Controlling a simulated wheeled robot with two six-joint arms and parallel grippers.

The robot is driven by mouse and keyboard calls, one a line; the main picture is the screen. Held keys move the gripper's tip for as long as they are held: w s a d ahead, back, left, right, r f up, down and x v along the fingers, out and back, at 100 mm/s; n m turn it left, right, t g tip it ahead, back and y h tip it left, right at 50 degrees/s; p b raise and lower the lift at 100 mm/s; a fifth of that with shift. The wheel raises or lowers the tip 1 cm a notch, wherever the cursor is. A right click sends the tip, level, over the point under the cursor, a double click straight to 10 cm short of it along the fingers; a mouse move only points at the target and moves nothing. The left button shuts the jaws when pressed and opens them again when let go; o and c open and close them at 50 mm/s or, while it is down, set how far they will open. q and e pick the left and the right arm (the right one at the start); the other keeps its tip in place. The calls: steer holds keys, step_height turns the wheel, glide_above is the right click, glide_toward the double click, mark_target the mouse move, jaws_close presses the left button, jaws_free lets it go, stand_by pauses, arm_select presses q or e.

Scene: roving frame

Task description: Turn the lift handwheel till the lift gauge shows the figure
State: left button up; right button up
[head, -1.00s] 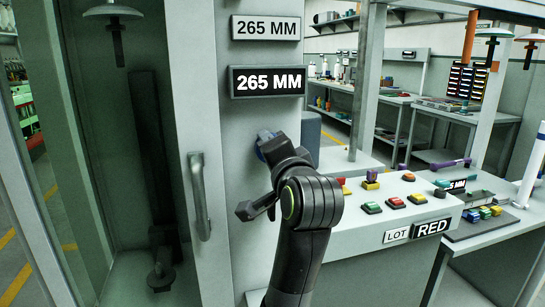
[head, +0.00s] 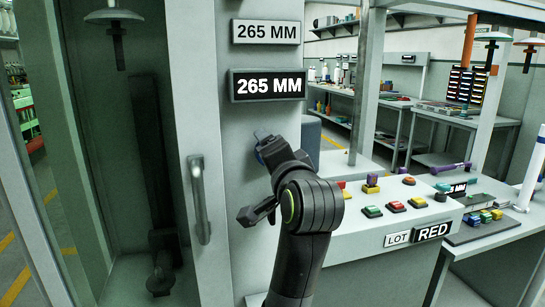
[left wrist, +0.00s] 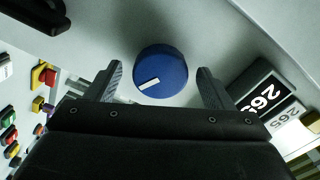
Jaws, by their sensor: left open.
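The lift handwheel is a round blue knob (left wrist: 162,72) with a white pointer mark, on a pale grey panel. In the head view it is mostly hidden behind my left gripper (head: 264,146). In the left wrist view the open fingers of my left gripper (left wrist: 160,74) stand on either side of the knob, with visible gaps; I see no grip on it. The black lift gauge (head: 267,84) on the column reads 265 MM. The pale plate (head: 266,31) above it also reads 265 MM. My right gripper is not in view.
A door with a grey handle (head: 200,199) stands left of the column. Right of my arm, a sloped console (head: 350,224) carries coloured buttons and a LOT RED sign (head: 432,231). Workbenches (head: 440,114) stand behind.

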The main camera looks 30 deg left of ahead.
arm_select(q)
steer(key=b+v, duration=1.5)
steer(key=v, duration=0.2)
steer(key=shift+s, duration=0.2)
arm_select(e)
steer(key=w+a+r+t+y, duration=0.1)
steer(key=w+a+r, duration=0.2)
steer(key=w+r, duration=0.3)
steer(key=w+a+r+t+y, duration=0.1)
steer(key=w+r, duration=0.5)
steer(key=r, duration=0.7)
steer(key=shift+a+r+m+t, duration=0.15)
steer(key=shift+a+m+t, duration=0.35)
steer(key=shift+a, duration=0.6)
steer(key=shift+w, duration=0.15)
